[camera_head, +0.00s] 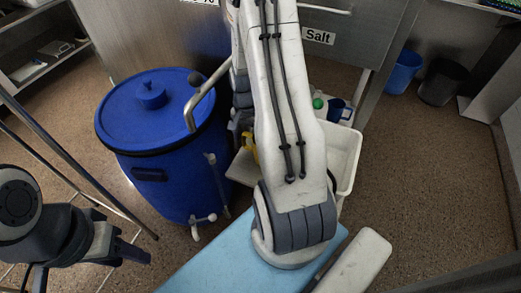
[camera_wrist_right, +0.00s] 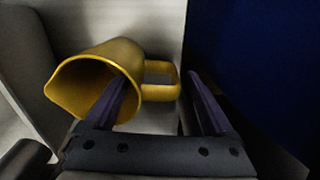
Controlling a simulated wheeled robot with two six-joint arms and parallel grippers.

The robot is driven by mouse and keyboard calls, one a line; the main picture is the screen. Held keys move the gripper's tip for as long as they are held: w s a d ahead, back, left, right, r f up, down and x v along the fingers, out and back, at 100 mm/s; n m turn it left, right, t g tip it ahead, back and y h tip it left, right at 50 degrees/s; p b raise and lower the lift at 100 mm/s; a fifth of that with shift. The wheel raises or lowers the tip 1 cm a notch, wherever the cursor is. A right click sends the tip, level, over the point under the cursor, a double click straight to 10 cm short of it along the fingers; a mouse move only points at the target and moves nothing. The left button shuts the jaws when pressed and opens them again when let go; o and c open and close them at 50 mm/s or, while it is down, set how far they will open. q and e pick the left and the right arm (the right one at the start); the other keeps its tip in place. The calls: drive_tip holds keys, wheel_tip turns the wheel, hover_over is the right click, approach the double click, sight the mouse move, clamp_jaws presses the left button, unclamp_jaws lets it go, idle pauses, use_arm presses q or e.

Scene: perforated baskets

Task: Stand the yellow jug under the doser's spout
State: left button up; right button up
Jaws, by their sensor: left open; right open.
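The yellow jug (camera_wrist_right: 125,58) lies tilted in the right wrist view, its open mouth facing left and towards the camera. Its handle (camera_wrist_right: 174,92) is on the right side. My right gripper (camera_wrist_right: 158,103) is open, its two fingers on either side of the handle region; contact cannot be told. In the head view only a small part of the jug (camera_head: 251,149) shows beside my right arm, which hides the right gripper. My left gripper (camera_head: 143,249) is open and empty at lower left.
A white bin (camera_head: 351,165) stands behind my right arm, with a green-capped item (camera_head: 318,103) and a dark blue cup (camera_head: 336,110) near it. A steel unit bears a Salt label (camera_head: 318,36). Floor at right is clear.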

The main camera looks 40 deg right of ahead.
sight(248, 147)
wheel_tip(248, 147, down, 3)
drive_tip(key=shift+a+f+b, duration=0.1)
drive_tip(key=shift+f+b, duration=0.05)
drive_tip(key=shift+b, duration=0.35)
clamp_jaws()
